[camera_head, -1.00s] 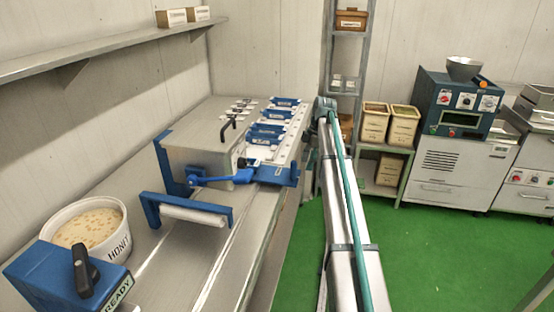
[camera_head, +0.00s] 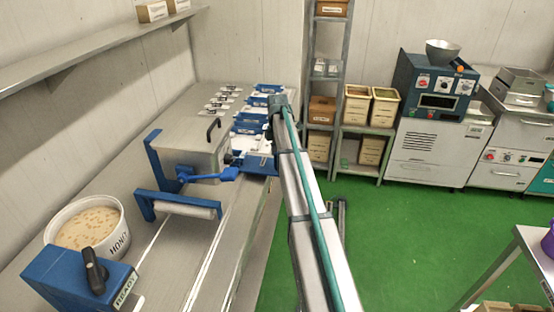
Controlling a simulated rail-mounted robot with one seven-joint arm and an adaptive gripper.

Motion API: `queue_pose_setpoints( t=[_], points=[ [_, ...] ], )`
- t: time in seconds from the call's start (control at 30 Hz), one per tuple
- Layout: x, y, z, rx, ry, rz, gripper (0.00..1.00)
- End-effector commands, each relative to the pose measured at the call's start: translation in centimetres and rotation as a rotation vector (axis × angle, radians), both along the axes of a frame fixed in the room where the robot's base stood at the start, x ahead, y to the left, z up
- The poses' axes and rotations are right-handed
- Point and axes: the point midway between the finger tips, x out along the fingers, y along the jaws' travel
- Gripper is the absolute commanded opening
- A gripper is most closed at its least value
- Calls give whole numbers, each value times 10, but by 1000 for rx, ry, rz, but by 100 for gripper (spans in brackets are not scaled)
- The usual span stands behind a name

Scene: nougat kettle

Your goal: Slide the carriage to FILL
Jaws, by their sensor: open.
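On the steel bench stands a grey metal box (camera_head: 188,152) with a black handle and a blue frame. A blue lever (camera_head: 214,176) sits on its front. A blue flat piece (camera_head: 260,164), perhaps the carriage, lies at the box's right side, partly behind my arm. Behind it, several blue labelled pieces (camera_head: 268,88) line a white strip. No FILL mark can be read. My arm (camera_head: 302,207) reaches forward along the bench's right edge, its far joint beside the blue pieces. My gripper's fingers are hidden beyond the arm, so I see no contact.
A blue READY box (camera_head: 79,279) with a black lever and a white HONEY tub (camera_head: 87,228) stand front left. A blue-framed roller (camera_head: 182,208) stands before the metal box. Shelves, bins and machines line the back right. Green floor (camera_head: 390,230) is free right of the arm.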

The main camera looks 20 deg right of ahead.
Motion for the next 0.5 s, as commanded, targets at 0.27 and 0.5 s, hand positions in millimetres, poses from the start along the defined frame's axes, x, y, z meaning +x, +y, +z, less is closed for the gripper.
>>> queue_pose_setpoints(
  t=[0.27,0.5],
  points=[
    [0,0,-30,1,0,0,52],
    [0,0,-37,0,0,0,52]
  ],
)
